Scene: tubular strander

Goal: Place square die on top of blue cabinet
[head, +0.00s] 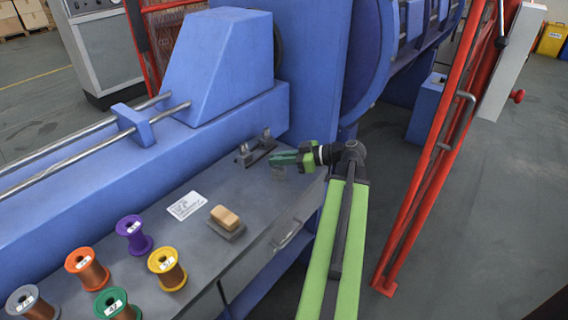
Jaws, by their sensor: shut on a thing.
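My gripper (284,158) reaches left from my green arm and hangs over the right end of the grey bench top. It is shut on a small grey piece, which I take to be the square die (279,173); it blends into the bench behind it, so its shape and any gap below it are unclear. A blue box-like cabinet (427,108) stands on the floor to the right, behind the red frame. The large sloped blue housing (220,50) stands behind the bench. I cannot tell for certain which blue body is the task's cabinet.
A dark plate with two metal posts (256,148) is just left of my gripper. The grey bench top (190,245) also holds a white label (187,205), a tan block (225,217) on a grey base and several coloured spools (134,235). A red frame (430,170) rises right.

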